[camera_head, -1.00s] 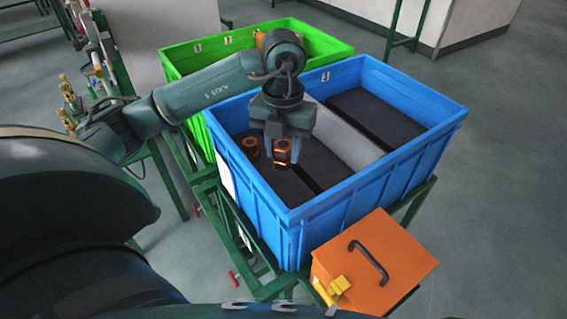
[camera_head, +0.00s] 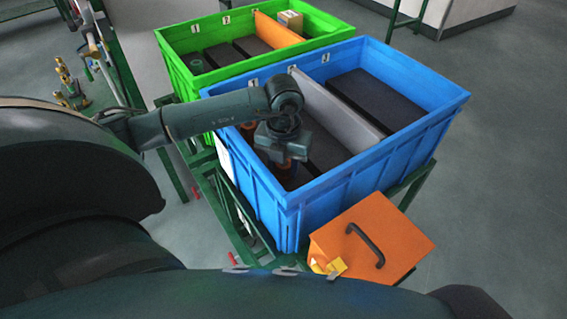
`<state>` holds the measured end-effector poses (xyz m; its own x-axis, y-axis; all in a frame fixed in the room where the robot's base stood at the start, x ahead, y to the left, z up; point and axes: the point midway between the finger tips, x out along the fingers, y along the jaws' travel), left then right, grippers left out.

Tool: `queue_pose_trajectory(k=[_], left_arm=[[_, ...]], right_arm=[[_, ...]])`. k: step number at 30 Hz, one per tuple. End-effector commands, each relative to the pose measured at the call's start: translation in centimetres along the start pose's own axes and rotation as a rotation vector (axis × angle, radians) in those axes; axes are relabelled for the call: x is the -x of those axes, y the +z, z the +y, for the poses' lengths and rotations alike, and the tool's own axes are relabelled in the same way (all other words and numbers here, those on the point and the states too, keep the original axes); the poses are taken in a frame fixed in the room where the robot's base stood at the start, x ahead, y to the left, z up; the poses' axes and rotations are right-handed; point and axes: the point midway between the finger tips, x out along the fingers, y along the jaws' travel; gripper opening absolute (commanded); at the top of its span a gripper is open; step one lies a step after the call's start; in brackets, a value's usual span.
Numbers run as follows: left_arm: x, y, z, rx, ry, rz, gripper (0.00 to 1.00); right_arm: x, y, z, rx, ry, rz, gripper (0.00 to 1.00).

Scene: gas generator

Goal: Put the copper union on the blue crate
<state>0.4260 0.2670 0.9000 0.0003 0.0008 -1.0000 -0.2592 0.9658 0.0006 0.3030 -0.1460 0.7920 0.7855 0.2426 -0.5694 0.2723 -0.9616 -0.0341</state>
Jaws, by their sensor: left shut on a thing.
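My left gripper (camera_head: 281,162) reaches down inside the blue crate (camera_head: 322,206), in its left part. It is shut on a copper union (camera_head: 285,170), which shows only as a small orange-brown patch below the gripper body. The union is low over the dark floor of the compartment; I cannot tell whether it touches it. A second copper piece (camera_head: 248,130) is in the same compartment, behind and left, partly hidden by my arm. My right gripper is out of view.
A pale divider (camera_head: 335,112) splits the blue crate; its right side holds a dark block (camera_head: 378,97). A green crate (camera_head: 190,88) stands behind, with an orange divider (camera_head: 277,30) and a small box (camera_head: 290,20). An orange box with a handle (camera_head: 340,232) is in front.

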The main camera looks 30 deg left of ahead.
Motion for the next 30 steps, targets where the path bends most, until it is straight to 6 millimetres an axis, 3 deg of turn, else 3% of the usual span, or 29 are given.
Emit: queue_pose_trajectory(k=[6,7,15,25,30], left_arm=[[-0.4,0.0,0.0,-0.001,0.000,0.000,0.10],[-0.4,0.0,0.0,-0.001,0.000,0.000,0.36],[-0.2,0.0,0.0,0.000,0.000,0.000,0.57],[0.4,0.0,0.0,-0.001,-0.001,-0.001,0.57],[3.1,0.1,-0.1,-0.002,-0.002,-0.005,0.57]], right_arm=[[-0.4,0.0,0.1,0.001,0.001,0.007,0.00],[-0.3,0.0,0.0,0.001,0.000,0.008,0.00],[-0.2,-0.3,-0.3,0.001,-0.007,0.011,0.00],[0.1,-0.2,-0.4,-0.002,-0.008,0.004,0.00],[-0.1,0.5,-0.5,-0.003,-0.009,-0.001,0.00]])
